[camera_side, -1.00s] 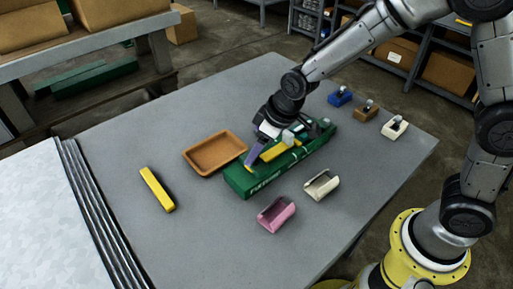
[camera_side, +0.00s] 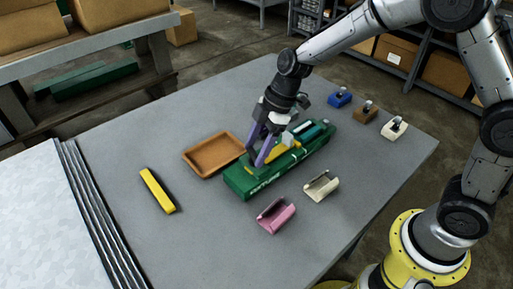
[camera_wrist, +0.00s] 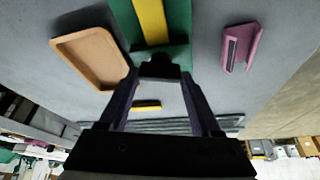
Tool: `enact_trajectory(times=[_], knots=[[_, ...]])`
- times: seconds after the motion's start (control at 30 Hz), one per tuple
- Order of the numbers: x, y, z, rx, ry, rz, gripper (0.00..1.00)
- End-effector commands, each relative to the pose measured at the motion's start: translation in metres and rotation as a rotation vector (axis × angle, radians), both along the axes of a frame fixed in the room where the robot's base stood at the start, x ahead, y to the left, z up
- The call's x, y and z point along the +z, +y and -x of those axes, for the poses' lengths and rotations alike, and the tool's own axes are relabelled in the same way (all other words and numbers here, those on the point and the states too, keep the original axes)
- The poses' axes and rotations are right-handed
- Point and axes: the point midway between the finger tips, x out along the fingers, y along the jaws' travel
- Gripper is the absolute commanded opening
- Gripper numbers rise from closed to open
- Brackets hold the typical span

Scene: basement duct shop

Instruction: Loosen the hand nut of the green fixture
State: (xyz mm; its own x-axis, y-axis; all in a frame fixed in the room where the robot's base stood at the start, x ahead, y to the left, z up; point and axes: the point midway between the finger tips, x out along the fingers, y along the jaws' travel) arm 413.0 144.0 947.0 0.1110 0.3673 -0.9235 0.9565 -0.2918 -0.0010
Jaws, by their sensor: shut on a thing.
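The green fixture (camera_side: 240,182) lies on the grey table with a yellow strip (camera_side: 287,152) along it. A teal piece shows near its far right end. In the wrist view the green fixture (camera_wrist: 180,25) is at the top centre. My gripper (camera_side: 254,163) is at the fixture's near left end, fingers pointing down and the wrist leaning slightly. In the wrist view my gripper (camera_wrist: 160,68) has its two fingers converging on a small dark part at the fixture's end. This part appears to be the hand nut; the fingertips mostly hide it.
An orange-brown tray (camera_side: 204,166) is close to the fixture's left. A pink holder (camera_side: 277,216) and a cream holder (camera_side: 322,186) stand in front. A yellow bar (camera_side: 157,190) lies at left. Blue, brown and white clips (camera_side: 367,112) are at the back right.

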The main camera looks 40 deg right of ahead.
Motion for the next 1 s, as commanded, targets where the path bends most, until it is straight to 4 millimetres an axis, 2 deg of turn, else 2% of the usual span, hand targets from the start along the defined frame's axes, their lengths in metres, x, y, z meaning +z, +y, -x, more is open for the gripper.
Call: enact_trajectory(times=[0.2,0.43,1.0], knots=[[0.0009,-0.0007,-0.0018,0.156,-0.002,0.000,0.09],[0.0006,-0.0007,-0.0022,0.262,-0.002,0.001,0.09],[0.0008,-0.0008,-0.0023,0.314,-0.003,0.003,0.09]])
